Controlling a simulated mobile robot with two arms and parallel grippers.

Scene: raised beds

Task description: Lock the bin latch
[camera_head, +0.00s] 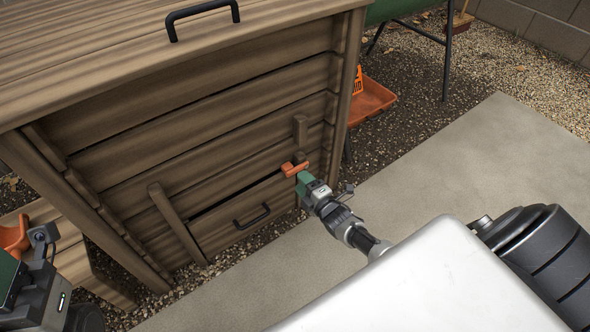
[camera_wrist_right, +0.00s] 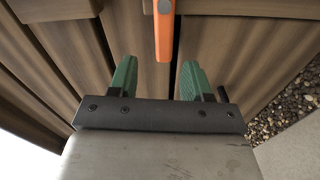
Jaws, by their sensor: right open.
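The wooden bin (camera_head: 200,115) has a low hatch (camera_head: 220,222) with a black handle (camera_head: 252,216). An orange latch (camera_head: 290,168) sits at the hatch's upper right, lying roughly sideways. In the right wrist view the latch (camera_wrist_right: 164,34) hangs from a grey pivot, its free end near the line between my fingertips. My right gripper (camera_head: 304,180) is open, just right of the latch; its green fingers (camera_wrist_right: 160,68) stand apart with nothing between them. My left gripper (camera_head: 22,278) is partly cut off at the lower left; its jaw opening is unclear.
Wooden uprights (camera_head: 178,222) stand beside the hatch. An orange object (camera_head: 14,238) is near my left gripper on wooden boards. The concrete slab (camera_head: 470,160) at the right is clear; gravel (camera_head: 420,75) lies behind it.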

